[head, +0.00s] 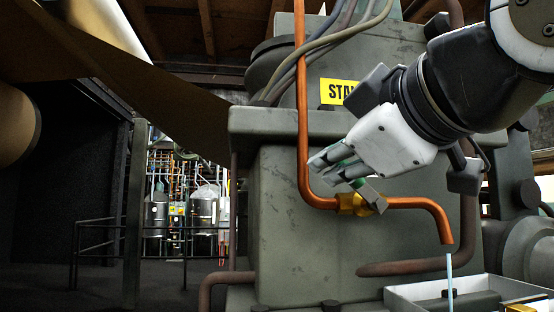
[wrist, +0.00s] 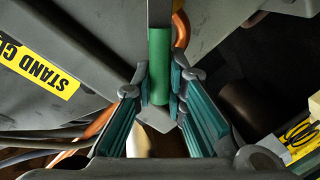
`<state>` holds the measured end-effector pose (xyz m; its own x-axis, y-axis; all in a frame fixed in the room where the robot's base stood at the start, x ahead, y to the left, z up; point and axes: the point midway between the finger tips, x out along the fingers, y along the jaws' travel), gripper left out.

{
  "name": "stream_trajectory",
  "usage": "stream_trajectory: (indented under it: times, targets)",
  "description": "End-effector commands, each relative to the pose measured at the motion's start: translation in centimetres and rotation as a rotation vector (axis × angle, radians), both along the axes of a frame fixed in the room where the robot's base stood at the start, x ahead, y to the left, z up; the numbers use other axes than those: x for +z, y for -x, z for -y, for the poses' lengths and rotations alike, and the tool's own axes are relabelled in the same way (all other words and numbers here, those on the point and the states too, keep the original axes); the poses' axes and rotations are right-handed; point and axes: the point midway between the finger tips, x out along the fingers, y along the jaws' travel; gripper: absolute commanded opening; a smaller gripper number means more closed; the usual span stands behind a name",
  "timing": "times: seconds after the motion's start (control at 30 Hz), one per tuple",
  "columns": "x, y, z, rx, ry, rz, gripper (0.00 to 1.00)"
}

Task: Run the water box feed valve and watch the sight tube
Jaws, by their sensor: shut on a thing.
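The feed valve is a brass body (head: 350,204) on an orange copper pipe (head: 412,202) in front of the grey machine housing. Its handle has a green grip, which shows clearly in the wrist view (wrist: 159,52). My gripper (head: 334,167) is shut on that green grip; in the wrist view its teal-padded fingers (wrist: 160,88) stand on both sides of it. A pale blue vertical strand (head: 449,275) hangs below the pipe's downturned end, over a light-grey open box (head: 515,288). I cannot tell if the strand is water. No sight tube is clearly recognisable.
A yellow STAND sign (head: 334,91) is on the housing, partly covered by my arm. Cables and a dark red pipe (head: 408,268) run close by. A railing (head: 160,227) and open dark floor lie to the left.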

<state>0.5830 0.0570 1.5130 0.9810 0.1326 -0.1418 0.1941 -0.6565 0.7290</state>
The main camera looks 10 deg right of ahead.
Motion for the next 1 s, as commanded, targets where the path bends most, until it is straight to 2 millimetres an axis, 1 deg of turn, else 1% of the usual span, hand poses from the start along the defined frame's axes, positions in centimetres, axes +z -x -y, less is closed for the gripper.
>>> stream_trajectory:
  times: [0.13,0.17,0.2,0.23,0.53,0.67,0.77,1.0]
  targets:
    - [0.1,0.0,0.0,0.001,0.000,0.001,0.00]
    - [0.1,0.0,0.0,0.001,0.000,0.001,0.19]
    - [0.1,0.0,0.0,0.001,-0.001,0.001,0.28]
    - [0.1,0.0,0.0,0.001,-0.001,0.001,0.34]
    - [0.0,0.0,0.0,0.001,-0.001,0.001,0.34]
    - [0.2,0.8,0.1,0.001,-0.001,0.002,0.34]
    - [0.5,2.2,0.3,0.001,-0.002,0.005,0.34]
    - [1.2,7.1,1.0,0.001,-0.002,0.006,0.34]
